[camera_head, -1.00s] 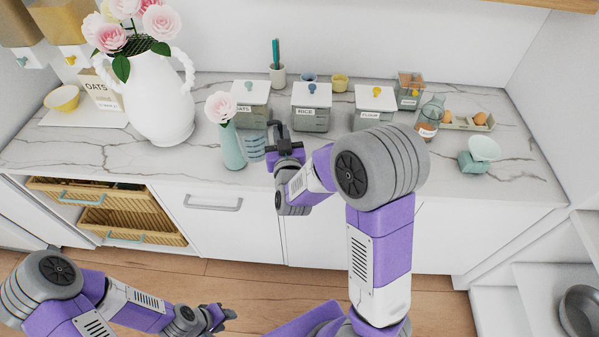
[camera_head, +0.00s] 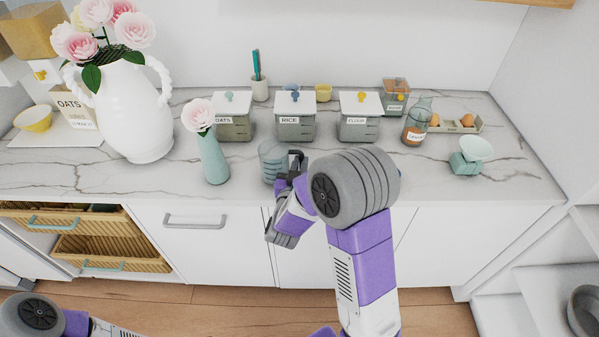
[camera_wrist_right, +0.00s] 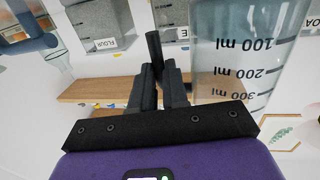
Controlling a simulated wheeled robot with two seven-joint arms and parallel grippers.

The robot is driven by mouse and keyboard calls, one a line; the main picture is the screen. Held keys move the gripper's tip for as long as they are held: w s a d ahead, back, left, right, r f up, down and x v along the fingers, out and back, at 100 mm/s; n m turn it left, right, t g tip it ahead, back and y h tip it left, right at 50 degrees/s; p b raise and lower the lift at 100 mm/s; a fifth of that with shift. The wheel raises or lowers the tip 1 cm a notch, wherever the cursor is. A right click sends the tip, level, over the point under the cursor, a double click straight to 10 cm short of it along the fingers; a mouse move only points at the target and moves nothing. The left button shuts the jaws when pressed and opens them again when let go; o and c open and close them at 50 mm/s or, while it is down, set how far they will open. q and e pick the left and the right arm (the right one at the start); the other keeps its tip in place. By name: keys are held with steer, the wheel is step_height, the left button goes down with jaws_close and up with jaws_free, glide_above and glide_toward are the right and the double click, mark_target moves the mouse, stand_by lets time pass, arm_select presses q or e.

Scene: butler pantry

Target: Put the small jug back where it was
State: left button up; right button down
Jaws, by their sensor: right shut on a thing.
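The small jug (camera_head: 272,161) is clear bluish glass with dark measuring marks. In the head view it is at the counter's front, right of the green vase. My right gripper (camera_head: 296,165) is at the jug's right side, shut on it, apparently at the dark handle. In the right wrist view the jug (camera_wrist_right: 236,60) fills the upper right, with its ml marks facing the camera, and the gripper fingers (camera_wrist_right: 160,85) are close together beside it. Whether its base touches the counter is unclear. My left gripper is out of view; only part of that arm shows at the lower left.
The green vase (camera_head: 213,160) with a pink flower stands left of the jug. Behind are the oats (camera_head: 234,128), rice (camera_head: 295,128) and flour (camera_head: 359,128) canisters. A large white vase (camera_head: 135,115) is at left. Marble counter (camera_head: 440,180) is clear at front right.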

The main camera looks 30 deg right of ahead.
step_height(320, 180, down, 2)
steer(key=shift+r, duration=0.1)
steer(key=c, duration=1.6)
jaws_free()
steer(key=shift+f+b, duration=0.2)
steer(key=shift+b, duration=0.2)
steer(key=o, duration=0.5)
steer(key=shift+r, duration=0.15)
